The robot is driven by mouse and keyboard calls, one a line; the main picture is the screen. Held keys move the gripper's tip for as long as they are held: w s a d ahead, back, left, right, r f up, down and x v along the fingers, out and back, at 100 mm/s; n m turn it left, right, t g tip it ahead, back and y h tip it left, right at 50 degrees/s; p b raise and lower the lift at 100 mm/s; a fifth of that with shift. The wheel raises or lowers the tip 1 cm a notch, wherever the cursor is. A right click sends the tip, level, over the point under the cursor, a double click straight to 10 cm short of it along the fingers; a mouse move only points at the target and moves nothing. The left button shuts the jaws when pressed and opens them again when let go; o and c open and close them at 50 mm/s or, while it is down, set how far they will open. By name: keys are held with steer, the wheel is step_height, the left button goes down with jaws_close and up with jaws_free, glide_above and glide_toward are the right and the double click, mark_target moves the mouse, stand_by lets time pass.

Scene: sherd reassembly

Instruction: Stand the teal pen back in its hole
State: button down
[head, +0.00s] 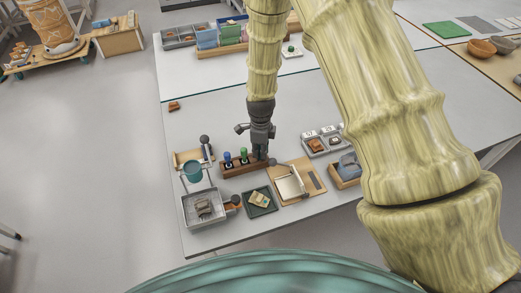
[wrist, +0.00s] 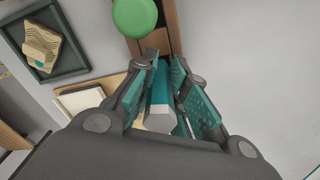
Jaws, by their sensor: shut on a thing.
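The pen (wrist: 159,112) shows in the wrist view between my fingers, with a pale grey end toward the camera and a teal part beyond it. My gripper (wrist: 165,80) is shut on it and points down. In the head view my gripper (head: 260,152) is over the right end of the brown wooden holder (head: 238,170). The holder also shows in the wrist view (wrist: 172,18), just beyond the pen. The pen's far tip and the hole under it are hidden, so I cannot tell whether the tip is inside.
A green-topped item (head: 244,153) and a blue-topped item (head: 227,157) stand in the holder. A dark green tray (head: 250,210) with a sherd and a wooden board (head: 311,198) lie in front. A teal cup (head: 192,172) is left.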

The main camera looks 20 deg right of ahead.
steer(key=c, duration=1.3)
jaws_free()
steer(key=shift+c, duration=0.2)
step_height(320, 180, up, 12)
